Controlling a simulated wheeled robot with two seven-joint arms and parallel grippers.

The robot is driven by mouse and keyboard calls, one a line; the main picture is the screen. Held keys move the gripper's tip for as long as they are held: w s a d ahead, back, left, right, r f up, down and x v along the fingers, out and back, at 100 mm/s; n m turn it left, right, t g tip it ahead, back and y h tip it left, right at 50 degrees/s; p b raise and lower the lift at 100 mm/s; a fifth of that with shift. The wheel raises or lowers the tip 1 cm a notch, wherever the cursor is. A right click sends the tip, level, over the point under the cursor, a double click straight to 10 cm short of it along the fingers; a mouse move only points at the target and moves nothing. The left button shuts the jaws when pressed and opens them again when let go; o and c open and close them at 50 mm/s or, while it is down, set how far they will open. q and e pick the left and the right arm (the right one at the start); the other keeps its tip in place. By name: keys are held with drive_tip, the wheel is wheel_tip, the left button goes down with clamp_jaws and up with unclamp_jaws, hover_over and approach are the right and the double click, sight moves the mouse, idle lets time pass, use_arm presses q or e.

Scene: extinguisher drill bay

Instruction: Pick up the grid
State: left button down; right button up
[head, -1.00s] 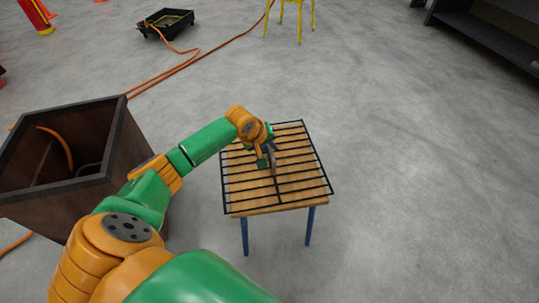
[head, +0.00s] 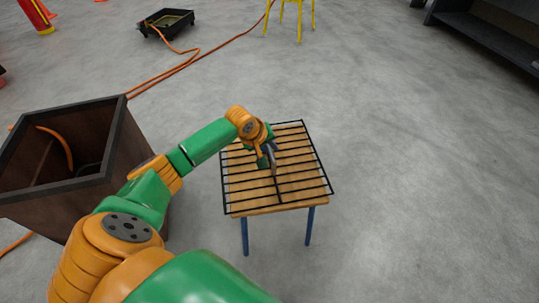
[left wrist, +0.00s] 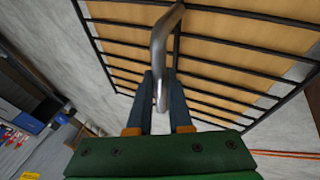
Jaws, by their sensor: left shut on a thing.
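The grid (head: 307,165) is a black wire rack with many thin bars. In the head view it lies over the top of a small wooden table (head: 262,206) with blue legs. My left gripper (head: 271,164) is at the middle of the grid, over the table. In the left wrist view the grid (left wrist: 236,50) shows behind the fingers. There my left gripper (left wrist: 160,98) is shut on the grid's grey metal handle (left wrist: 160,45), which stands between its two fingers. Whether the grid touches the tabletop is hard to tell. My right gripper is not in view.
A dark open-topped box (head: 133,150) stands left of the table, with an orange hose in it. A black tray on wheels (head: 167,23) and a yellow stand (head: 299,20) are farther back. A dark shelf (head: 488,38) is at the upper right. The floor right of the table is clear.

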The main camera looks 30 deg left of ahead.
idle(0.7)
use_arm(q)
drive_tip(key=shift+r, duration=0.25)
drive_tip(key=shift+w+r+p, duration=0.1)
drive_tip(key=shift+r+p, duration=0.3)
wheel_tip(320, 180, up, 3)
drive_tip(key=shift+a+f+p, duration=0.1)
drive_tip(key=shift+f+p, duration=0.1)
drive_tip(key=shift+p, duration=0.45)
drive_tip(key=s+a+r+p, duration=0.2)
drive_tip(key=s+r+p, duration=0.6)
drive_tip(key=s, duration=0.5)
drive_tip(key=shift+s+r+p, duration=0.35)
drive_tip(key=shift+s+r, duration=0.05)
drive_tip(key=shift+r, duration=0.2)
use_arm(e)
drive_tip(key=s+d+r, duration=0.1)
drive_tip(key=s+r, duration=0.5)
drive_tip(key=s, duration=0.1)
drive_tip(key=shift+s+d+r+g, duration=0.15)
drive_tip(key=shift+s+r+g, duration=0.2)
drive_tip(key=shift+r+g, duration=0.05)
